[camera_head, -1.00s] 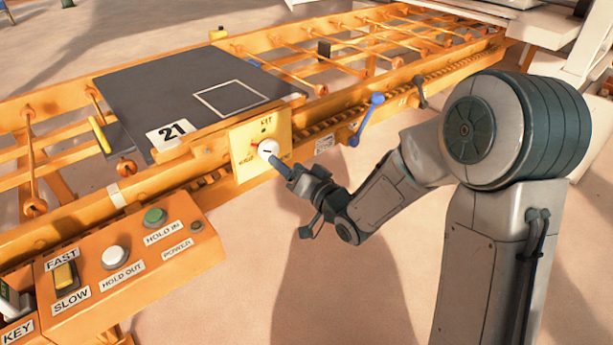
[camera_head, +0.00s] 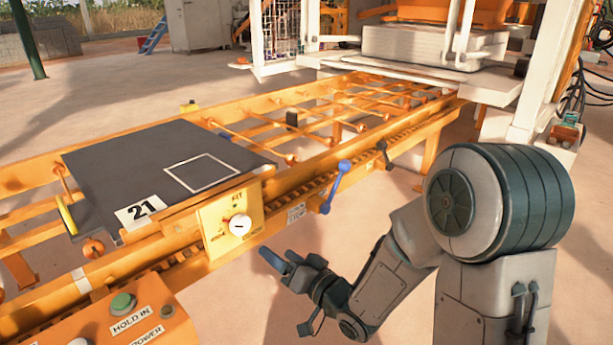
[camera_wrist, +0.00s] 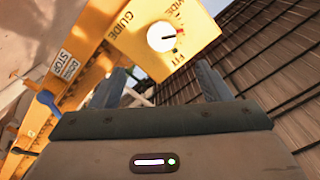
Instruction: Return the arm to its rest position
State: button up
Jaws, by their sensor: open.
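My gripper (camera_head: 276,268) is open and empty over the sandy floor, to the lower right of the yellow switch plate in the head view. Its two fingers (camera_wrist: 165,85) stand apart in the wrist view with nothing between them. The plate (camera_head: 222,212) is on the side of the orange conveyor frame and carries a white round knob (camera_head: 240,225). The knob also shows in the wrist view (camera_wrist: 161,36), ahead of the fingertips and apart from them. My arm is bent low, with its elbow at the right.
A dark board (camera_head: 120,165) marked 21 lies on the conveyor. A blue-handled lever (camera_head: 335,187) sticks out of the frame's side. An orange control box (camera_head: 110,325) is at the lower left. The white press (camera_head: 430,45) stands behind. The floor right of the conveyor is clear.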

jog(key=d+r+g+h+p, duration=0.2)
jog(key=d+r+h+p, duration=0.9)
jog(key=d+r+p, duration=0.5)
jog(key=s+d+r+m+g+h+p, duration=0.1)
jog(key=s+d+r+g+p, duration=0.2)
jog(key=s+r+p, duration=0.4)
jog(key=s+d+r+m+g+h+p, duration=0.1)
jog(key=s+d+r+g+p, duration=0.2)
jog(key=s+r+p, duration=0.4)
jog(key=s+d+r, duration=0.1)
jog(key=s+r, duration=0.2)
jog(key=s, duration=0.1)
jog(key=shift+d+g, duration=0.35)
jog(key=shift+g, duration=0.05)
